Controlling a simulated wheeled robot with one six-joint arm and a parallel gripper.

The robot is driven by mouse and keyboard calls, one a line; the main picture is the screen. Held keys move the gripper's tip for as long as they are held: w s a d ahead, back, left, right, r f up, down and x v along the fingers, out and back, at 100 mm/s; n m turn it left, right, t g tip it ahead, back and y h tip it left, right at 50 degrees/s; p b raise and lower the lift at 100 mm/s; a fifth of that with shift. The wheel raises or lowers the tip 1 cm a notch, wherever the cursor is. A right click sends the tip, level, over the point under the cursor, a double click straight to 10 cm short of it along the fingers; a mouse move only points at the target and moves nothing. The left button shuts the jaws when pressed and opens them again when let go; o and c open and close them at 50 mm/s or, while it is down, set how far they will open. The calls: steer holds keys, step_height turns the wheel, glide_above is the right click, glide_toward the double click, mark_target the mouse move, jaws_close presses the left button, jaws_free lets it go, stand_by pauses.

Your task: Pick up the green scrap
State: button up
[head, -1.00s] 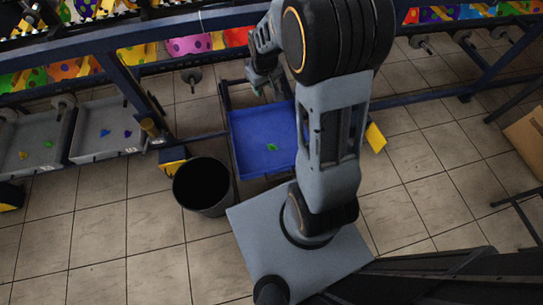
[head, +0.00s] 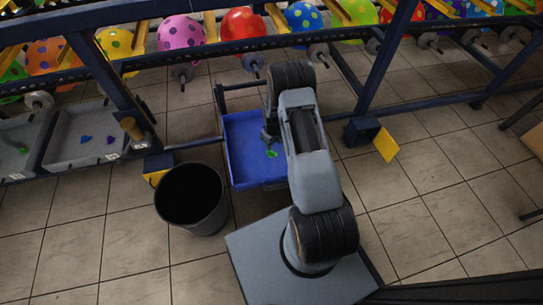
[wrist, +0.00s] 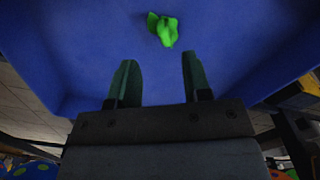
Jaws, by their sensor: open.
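The green scrap (head: 271,154) lies on the floor of the blue tray (head: 240,150). In the wrist view the scrap (wrist: 163,29) is a crumpled bright green piece, just beyond my fingertips and roughly in line with the space between them. My gripper (wrist: 156,68) is open and empty, its two dark green fingers apart and pointing down into the tray. In the head view my gripper (head: 268,138) is a small dark shape beside the scrap, partly hidden by my arm.
A black bin (head: 190,199) stands at the tray's left. Grey trays (head: 72,155) with small coloured scraps are farther left. Blue frame posts (head: 388,55) and a rail of coloured balloons (head: 181,33) run behind. A yellow plate (head: 386,146) is at the right.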

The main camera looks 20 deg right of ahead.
mark_target(271, 153)
steer(key=shift+w+a+f+b, duration=0.15)
steer(key=shift+f+b, duration=0.75)
steer(key=shift+f, duration=1)
steer(key=shift+w+a+f+b, duration=0.1)
steer(key=shift+f+b, duration=0.75)
steer(key=shift+f, duration=1)
steer(key=shift+c, duration=0.3)
jaws_close()
